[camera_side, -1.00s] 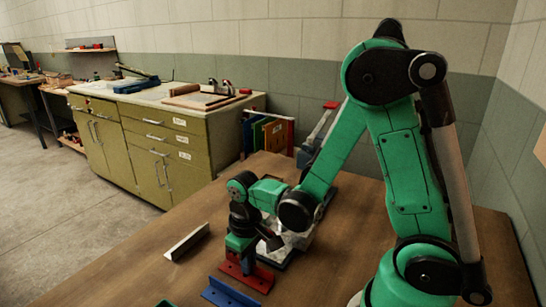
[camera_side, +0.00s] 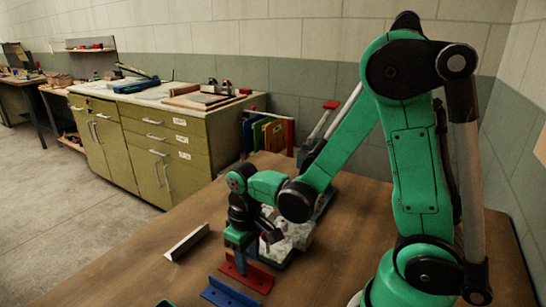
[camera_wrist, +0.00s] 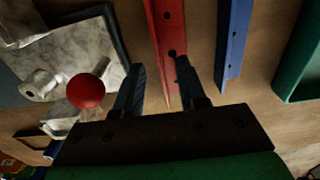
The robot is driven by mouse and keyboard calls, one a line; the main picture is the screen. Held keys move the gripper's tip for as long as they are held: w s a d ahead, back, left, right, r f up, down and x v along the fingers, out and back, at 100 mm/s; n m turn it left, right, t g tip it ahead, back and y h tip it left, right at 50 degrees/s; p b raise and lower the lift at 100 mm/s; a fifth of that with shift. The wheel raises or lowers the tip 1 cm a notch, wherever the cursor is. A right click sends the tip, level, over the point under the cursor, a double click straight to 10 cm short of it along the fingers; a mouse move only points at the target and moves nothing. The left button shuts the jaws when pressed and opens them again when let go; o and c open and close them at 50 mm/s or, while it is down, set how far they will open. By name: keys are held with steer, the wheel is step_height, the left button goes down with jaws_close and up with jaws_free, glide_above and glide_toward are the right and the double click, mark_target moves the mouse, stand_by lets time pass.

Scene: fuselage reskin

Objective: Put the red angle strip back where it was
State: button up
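The red angle strip (camera_side: 258,279) lies on the wooden table, its base flat and one flange standing up. In the wrist view the red strip (camera_wrist: 172,22) runs from the top edge down between my fingers, with holes along its flat flange. My gripper (camera_wrist: 160,67) is open, one finger on each side of the strip's upright flange, with gaps visible. In the side view my gripper (camera_side: 239,264) points down at the strip; the exact height of the fingertips above it is hard to tell.
A blue angle strip (camera_side: 230,293) lies in front of the red one, and a pale metal angle strip (camera_side: 187,242) to the left. A grey block fixture (camera_side: 290,240) stands close behind right; a red ball knob (camera_wrist: 86,91) is near my left finger. A green bin edge (camera_wrist: 300,65) is at right.

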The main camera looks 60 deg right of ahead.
mark_target(248, 275)
step_height(248, 275, up, 12)
steer(key=t, duration=0.7)
steer(key=shift+s+a+f, duration=0.15)
steer(key=shift+s+a, duration=0.05)
steer(key=shift+a, duration=0.2)
stand_by(1.1)
